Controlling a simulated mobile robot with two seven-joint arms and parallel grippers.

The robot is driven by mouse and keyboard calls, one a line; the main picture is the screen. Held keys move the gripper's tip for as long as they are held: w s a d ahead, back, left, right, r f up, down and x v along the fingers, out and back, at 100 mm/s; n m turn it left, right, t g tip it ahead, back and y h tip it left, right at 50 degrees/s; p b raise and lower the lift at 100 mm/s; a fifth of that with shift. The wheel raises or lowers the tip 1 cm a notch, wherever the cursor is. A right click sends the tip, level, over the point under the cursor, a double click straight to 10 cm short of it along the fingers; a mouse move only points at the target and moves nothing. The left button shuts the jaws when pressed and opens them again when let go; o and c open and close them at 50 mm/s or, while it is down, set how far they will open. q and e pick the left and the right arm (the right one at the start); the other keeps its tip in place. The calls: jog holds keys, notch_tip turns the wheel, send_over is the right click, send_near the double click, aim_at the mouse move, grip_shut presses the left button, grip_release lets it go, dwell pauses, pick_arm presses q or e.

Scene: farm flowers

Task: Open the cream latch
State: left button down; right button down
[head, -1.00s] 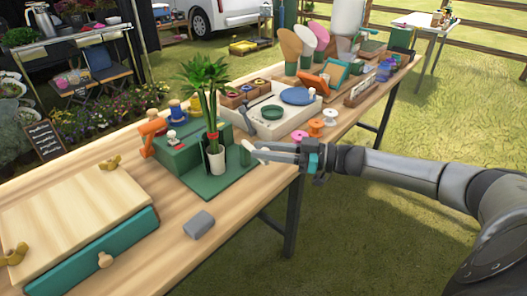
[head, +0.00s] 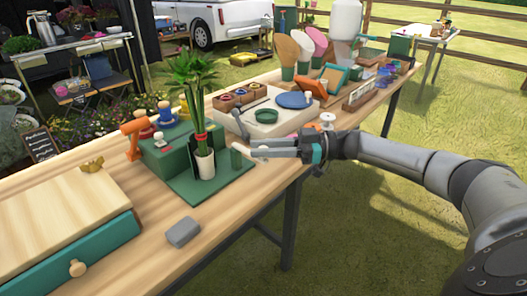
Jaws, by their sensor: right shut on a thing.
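A green stand (head: 172,160) with a raised block and a flat base holds a potted plant (head: 204,165) and small coloured fittings. A small cream piece, which looks like the cream latch (head: 240,149), shows at the right edge of this stand beside an upright green cylinder (head: 236,160). My right gripper (head: 250,149) reaches in from the right with its fingers at this cream piece and is shut on it. The fingers partly hide it, so how far it is turned cannot be told. My left gripper is not in view.
A wooden box with a teal drawer (head: 95,255) stands at front left. A grey block (head: 183,231) lies near the table's front edge. A cream tray (head: 260,125) with a blue plate (head: 294,100) stands behind my gripper.

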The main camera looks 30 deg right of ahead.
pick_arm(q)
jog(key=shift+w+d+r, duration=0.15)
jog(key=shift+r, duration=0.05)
pick_arm(e)
jog(key=shift+f, duration=0.1)
jog(key=c, duration=0.7)
grip_release()
jog(key=shift+o, duration=0.2)
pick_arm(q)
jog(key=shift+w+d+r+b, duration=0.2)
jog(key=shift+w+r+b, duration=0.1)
pick_arm(e)
jog(key=v, duration=1.5)
jog(key=shift+d, duration=0.1)
